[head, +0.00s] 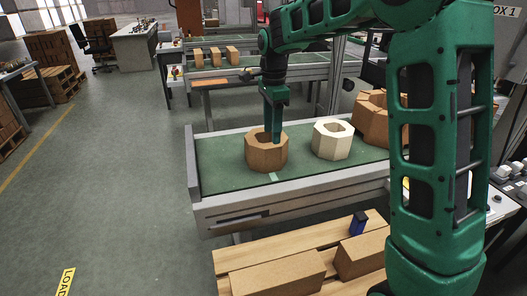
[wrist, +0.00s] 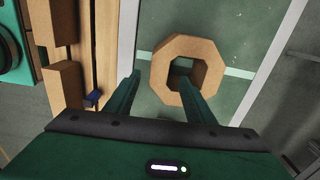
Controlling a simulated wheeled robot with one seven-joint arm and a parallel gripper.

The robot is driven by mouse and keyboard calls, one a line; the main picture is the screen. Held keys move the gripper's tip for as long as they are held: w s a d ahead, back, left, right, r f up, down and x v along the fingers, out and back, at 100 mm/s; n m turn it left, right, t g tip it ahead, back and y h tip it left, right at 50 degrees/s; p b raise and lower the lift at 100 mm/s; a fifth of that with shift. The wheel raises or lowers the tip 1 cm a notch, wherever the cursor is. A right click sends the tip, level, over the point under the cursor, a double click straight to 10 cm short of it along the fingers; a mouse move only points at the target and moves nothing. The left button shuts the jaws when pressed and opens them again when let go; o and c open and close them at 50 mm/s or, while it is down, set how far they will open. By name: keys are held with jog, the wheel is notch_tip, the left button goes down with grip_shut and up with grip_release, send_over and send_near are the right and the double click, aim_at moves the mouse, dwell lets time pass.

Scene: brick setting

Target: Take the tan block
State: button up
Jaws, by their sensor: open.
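The tan block (head: 266,157) is an eight-sided ring with a hole through its middle. It lies on the green belt of the conveyor, near its left end. In the wrist view the tan block (wrist: 206,50) is right of centre. My gripper (head: 273,135) points down at the block, open and with nothing between the fingers that I can make out as held. In the wrist view my gripper (wrist: 160,77) has one finger left of the ring and the other over its hole, with the ring's near-left wall between them. Contact cannot be told.
A cream eight-sided ring (head: 332,142) stands right of the tan block, and larger brown blocks (head: 371,112) stand beyond it. The conveyor's grey side rail (head: 290,200) runs in front. Below it, a wooden pallet (head: 235,262) holds brown boxes (head: 280,275) and a small blue object (head: 358,223).

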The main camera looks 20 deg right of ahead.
aim_at(271, 155)
notch_tip(271, 155, down, 10)
jog(key=shift+f, duration=0.2)
dwell(0.4)
grip_shut()
jog(key=shift+w+r, duration=0.1)
jog(key=shift+r, duration=0.05)
dwell(1.2)
